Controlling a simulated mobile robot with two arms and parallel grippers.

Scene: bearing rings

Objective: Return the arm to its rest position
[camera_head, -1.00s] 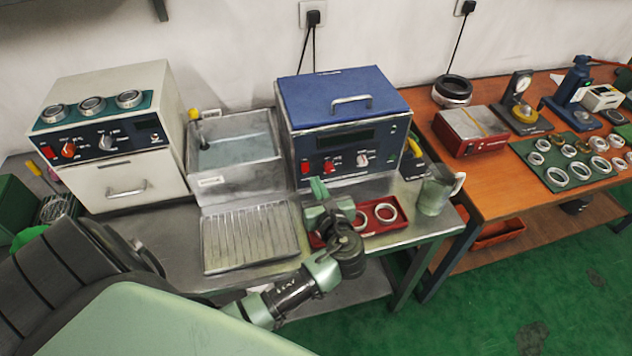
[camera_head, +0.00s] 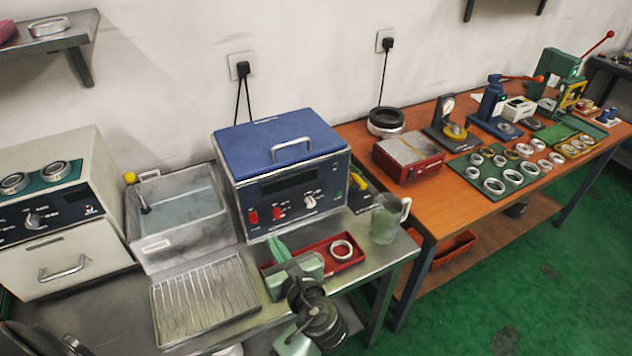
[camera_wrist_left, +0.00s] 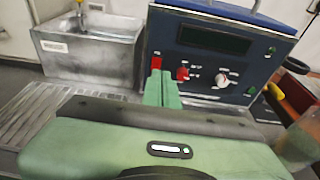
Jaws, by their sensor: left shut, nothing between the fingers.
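My left gripper (camera_head: 276,247) is green and shut, with nothing between its fingers. In the head view it is over the left end of a red tray (camera_head: 328,257) on the metal bench, in front of the blue box device (camera_head: 283,160). A bearing ring (camera_head: 341,249) lies in the tray; the gripper and arm hide part of the tray's left side. In the left wrist view the closed fingers (camera_wrist_left: 162,88) point at the device's front panel, apparently short of it. My right gripper is not in view.
A ribbed drain tray (camera_head: 205,297) and a metal sink (camera_head: 180,217) stand left of the gripper. A glass jug (camera_head: 387,218) stands to the right near the bench edge. A white oven (camera_head: 58,215) is at far left. The wooden table (camera_head: 420,190) holds a green mat with several rings.

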